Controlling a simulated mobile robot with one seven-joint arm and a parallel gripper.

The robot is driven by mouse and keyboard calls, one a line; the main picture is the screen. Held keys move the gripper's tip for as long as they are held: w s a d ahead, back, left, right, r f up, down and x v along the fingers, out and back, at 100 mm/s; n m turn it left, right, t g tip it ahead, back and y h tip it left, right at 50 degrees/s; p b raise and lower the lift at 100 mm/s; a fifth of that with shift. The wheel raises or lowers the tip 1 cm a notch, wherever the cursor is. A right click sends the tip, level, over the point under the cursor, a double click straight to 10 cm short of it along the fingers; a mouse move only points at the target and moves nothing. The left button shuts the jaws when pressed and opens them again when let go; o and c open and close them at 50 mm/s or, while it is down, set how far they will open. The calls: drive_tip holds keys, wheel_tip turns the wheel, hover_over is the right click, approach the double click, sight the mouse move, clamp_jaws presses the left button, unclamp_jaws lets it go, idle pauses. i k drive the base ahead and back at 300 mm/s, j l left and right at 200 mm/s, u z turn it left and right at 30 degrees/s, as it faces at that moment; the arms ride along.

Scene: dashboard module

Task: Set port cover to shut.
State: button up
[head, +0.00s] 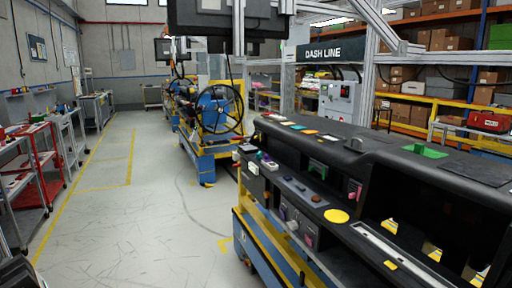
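The dark dashboard module (400,160) fills the right side of the head view, on a blue and yellow stand (262,240). Its face carries several small coloured parts: a green piece (317,167), a pink piece (354,189), a yellow disc (337,216) and a row of small knobs or buttons. A green part (424,151) sits on its top. I cannot tell which of these is the port cover, or whether it is open or shut. My gripper is not in view.
The grey floor (130,220) left of the module is clear. Red and grey carts (45,165) line the left side. Another stand with a steering wheel (217,108) is farther back. A grey control box (338,100) stands behind the module.

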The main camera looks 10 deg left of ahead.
sight(267, 158)
drive_tip(key=i+j+u, duration=0.1)
drive_tip(key=i, duration=0.5)
drive_tip(key=i+j+u, duration=0.1)
drive_tip(key=i, duration=0.55)
